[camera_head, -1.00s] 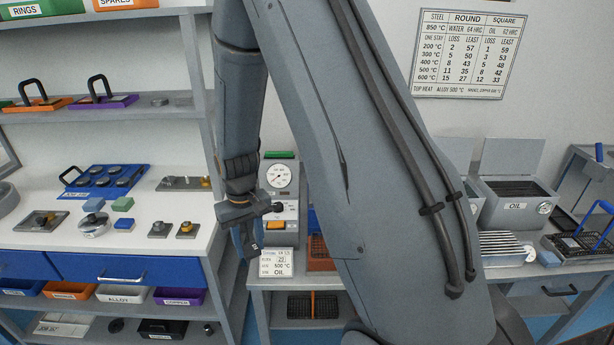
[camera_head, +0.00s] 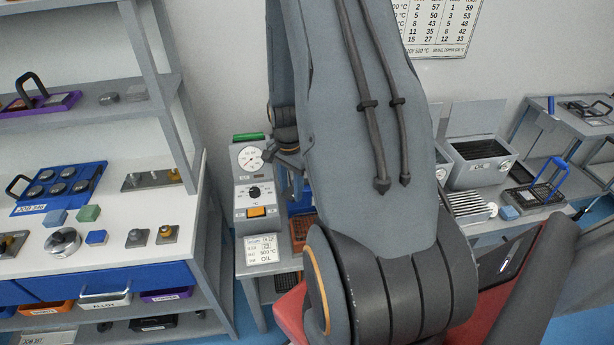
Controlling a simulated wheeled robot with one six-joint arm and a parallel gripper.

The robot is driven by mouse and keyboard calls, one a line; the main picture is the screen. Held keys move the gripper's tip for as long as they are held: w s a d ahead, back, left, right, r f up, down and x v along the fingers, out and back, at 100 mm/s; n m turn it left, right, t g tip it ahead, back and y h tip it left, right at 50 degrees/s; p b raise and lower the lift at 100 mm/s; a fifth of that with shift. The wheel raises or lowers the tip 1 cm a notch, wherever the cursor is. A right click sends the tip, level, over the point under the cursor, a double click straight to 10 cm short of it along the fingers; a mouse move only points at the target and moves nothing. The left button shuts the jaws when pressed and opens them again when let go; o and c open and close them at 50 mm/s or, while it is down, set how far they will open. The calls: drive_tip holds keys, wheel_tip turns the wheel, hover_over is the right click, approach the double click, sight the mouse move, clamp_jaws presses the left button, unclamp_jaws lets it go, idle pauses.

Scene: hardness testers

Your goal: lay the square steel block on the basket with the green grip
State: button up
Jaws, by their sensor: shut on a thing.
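My gripper (camera_head: 294,178) hangs beside the hardness tester, partly hidden behind my own arm. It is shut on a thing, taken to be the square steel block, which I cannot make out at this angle. A green bar (camera_head: 248,137) shows at the top of the tester; I cannot tell whether it is a basket's grip. No basket with a green grip is clearly visible; my arm covers much of the bench.
The hardness tester (camera_head: 256,190) with a dial stands on the middle bench. A basket with a blue handle (camera_head: 549,182) stands at the right near the oil tank (camera_head: 478,165). Steel parts and a blue tray (camera_head: 60,188) fill the left worktop. An orange-brown basket (camera_head: 300,232) is partly hidden.

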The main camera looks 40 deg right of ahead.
drive_tip(key=s+d+m, duration=0.3)
drive_tip(key=f+b, duration=0.4)
drive_tip(key=f, duration=0.2)
drive_tip(key=f+b, duration=0.4)
drive_tip(key=f, duration=0.3)
drive_tip(key=shift+w, duration=0.2)
drive_tip(key=shift+r, duration=0.1)
drive_tip(key=o, duration=1.3)
wheel_tip(320, 180, up, 8)
drive_tip(key=b, duration=0.1)
drive_tip(key=shift+b, duration=0.4)
drive_tip(key=shift+a, duration=0.1)
